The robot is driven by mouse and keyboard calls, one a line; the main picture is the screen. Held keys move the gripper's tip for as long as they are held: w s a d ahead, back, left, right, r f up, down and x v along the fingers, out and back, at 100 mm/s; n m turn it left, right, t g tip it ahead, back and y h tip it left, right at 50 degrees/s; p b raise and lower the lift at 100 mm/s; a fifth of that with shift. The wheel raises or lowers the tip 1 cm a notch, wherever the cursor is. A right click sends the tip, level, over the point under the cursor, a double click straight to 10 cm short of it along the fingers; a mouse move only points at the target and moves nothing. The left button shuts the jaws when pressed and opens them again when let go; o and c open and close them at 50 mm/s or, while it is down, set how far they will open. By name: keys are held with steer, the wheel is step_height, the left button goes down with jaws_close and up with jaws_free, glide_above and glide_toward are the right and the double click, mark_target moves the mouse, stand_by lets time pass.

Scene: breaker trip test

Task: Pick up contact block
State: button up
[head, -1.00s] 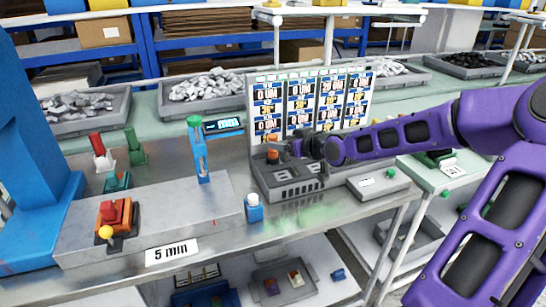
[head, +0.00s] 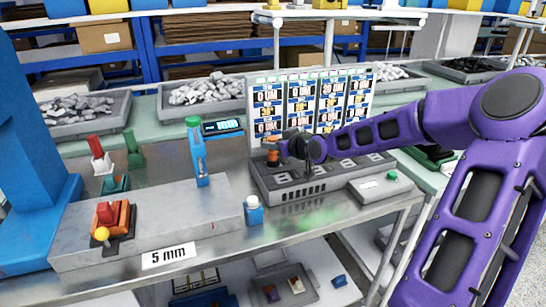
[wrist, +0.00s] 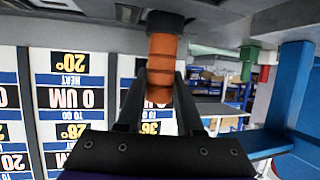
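An upright orange-brown cylinder (head: 273,156), possibly the contact block, stands at the back left of the dark grey fixture (head: 290,190). In the wrist view the same cylinder (wrist: 161,72) hangs from the top of the upside-down picture, its far end in a dark brown collar. My gripper (head: 284,147) reaches in from the right, level with the cylinder's upper part. In the wrist view my gripper's two dark fingers (wrist: 161,85) are spread, one on each side of the cylinder. Contact at the fingertips cannot be made out clearly.
A display panel (head: 311,105) stands close behind the fixture. A small box with a green button (head: 385,187) sits to its right. A blue post with a green cap (head: 197,150) and a blue bottle (head: 253,211) stand to the left. Grey bins (head: 205,90) line the back.

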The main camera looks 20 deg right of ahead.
jaws_close()
stand_by(1.0)
